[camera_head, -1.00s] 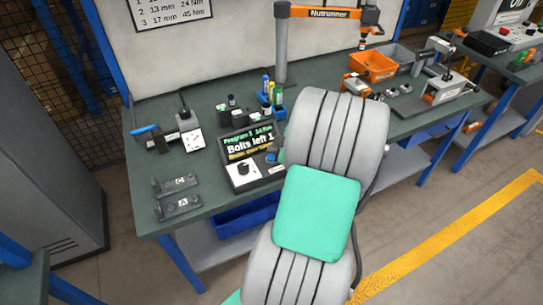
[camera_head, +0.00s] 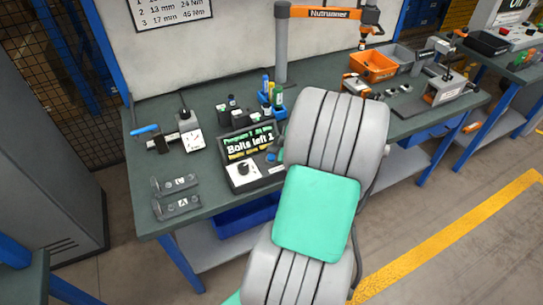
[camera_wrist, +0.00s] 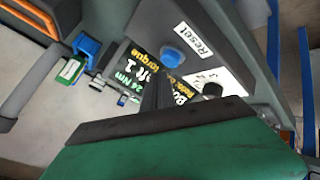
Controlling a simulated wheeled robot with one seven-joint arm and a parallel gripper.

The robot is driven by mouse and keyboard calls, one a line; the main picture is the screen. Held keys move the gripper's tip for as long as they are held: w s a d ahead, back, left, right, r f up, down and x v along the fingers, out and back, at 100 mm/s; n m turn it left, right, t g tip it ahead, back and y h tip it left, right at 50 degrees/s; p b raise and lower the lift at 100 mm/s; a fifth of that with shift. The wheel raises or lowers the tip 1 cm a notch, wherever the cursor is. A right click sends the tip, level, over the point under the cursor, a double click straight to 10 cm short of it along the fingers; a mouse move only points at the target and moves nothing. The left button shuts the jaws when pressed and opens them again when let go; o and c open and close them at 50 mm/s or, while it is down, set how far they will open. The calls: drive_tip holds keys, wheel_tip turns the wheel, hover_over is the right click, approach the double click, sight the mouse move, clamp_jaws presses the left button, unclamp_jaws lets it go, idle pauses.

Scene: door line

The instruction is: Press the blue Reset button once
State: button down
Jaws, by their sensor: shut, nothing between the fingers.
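The blue Reset button (camera_wrist: 172,53) is a round blue cap on the grey control box, beside a white label (camera_wrist: 193,39) reading Reset. In the head view the control box (camera_head: 240,172) sits on the bench, its screen reading "Bolts left 1"; the button (camera_head: 271,157) shows small at its right side, close to my arm. My gripper (camera_wrist: 156,90) is shut and empty, its dark fingers pointing at the box just below the button in the wrist view. A gap shows between fingertips and button in the picture; its depth is unclear. In the head view my arm hides most of the gripper.
A black knob (camera_wrist: 212,90) on a white plate is close to the button. A blue holder with bottles (camera_head: 271,100) stands behind the box. Grey brackets (camera_head: 177,205) lie at the left front, and an orange bin (camera_head: 371,66) stands at the back right.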

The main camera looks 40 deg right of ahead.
sight(273, 158)
drive_tip(key=shift+f, duration=0.2)
drive_tip(key=shift+f+b, duration=0.3)
drive_tip(key=shift+b, duration=0.45)
drive_tip(key=shift+f+b, duration=0.45)
drive_tip(key=shift+b, duration=0.1)
idle(0.5)
idle(0.3)
drive_tip(key=shift+r+p, duration=0.3)
drive_tip(key=shift+r, duration=0.6)
drive_tip(key=shift+r, duration=0.1)
drive_tip(key=shift+r+p, duration=1.15)
drive_tip(key=shift+r, duration=1.3)
